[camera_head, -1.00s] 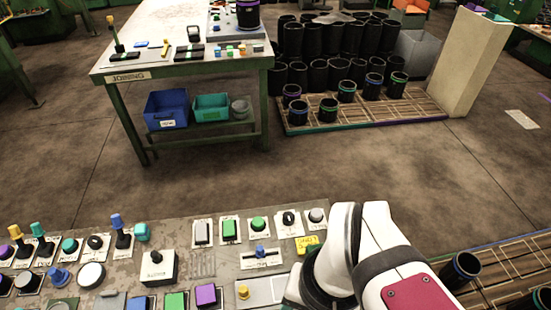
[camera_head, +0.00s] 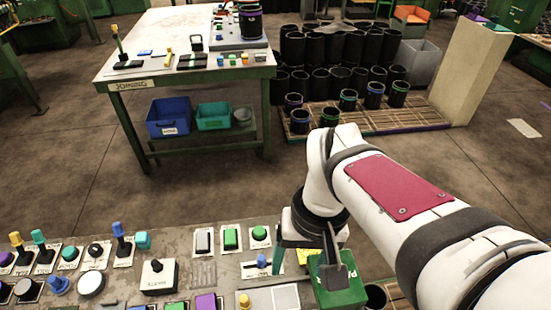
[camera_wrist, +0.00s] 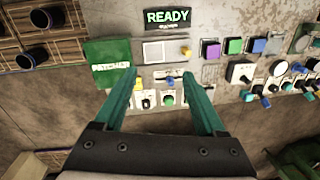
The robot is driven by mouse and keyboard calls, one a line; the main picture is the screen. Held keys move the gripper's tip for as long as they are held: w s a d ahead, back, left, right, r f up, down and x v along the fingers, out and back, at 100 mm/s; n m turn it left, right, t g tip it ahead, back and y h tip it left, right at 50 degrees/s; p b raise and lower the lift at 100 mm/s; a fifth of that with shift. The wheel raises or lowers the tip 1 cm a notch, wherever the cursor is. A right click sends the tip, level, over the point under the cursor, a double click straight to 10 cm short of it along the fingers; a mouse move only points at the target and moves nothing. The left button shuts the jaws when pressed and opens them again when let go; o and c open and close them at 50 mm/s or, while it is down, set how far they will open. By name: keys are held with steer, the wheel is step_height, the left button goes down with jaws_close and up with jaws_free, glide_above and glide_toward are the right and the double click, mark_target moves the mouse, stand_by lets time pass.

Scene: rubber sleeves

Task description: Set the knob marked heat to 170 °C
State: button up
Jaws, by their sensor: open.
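My gripper (camera_head: 305,265) is open above the right part of the control panel (camera_head: 185,238). In the wrist view its two teal fingers (camera_wrist: 160,80) stand apart with nothing held. Between them show a blue-capped slider (camera_wrist: 170,79), a small black knob on a white plate (camera_wrist: 147,101) and a round green button (camera_wrist: 168,100). The slider (camera_head: 262,262) and green button (camera_head: 260,233) also show in the head view, where my arm hides the black knob. No legible heat label or temperature scale shows, so I cannot tell which knob is heat.
A READY display (camera_wrist: 167,17), a green box (camera_wrist: 108,62) and a boxed black lever switch (camera_wrist: 240,72) surround the spot. Several buttons and upright levers crowd the panel's left. A joining table (camera_head: 185,75) stands behind, with open floor between.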

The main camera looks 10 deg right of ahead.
steer(key=w+d+f+n, duration=0.1)
steer(key=w+f+n, duration=0.2)
steer(key=w, duration=0.4)
steer(key=w+d+f+n+h, duration=0.1)
steer(key=w+f+n, duration=0.15)
steer(key=w, duration=0.55)
steer(key=w+d+f+n, duration=0.2)
steer(key=w+n, duration=0.2)
steer(key=w, duration=0.3)
steer(key=f, duration=1.5)
steer(key=shift+s+a+f, duration=0.1)
steer(key=shift+a+f, duration=0.1)
steer(key=shift+f, duration=0.1)
jaws_close()
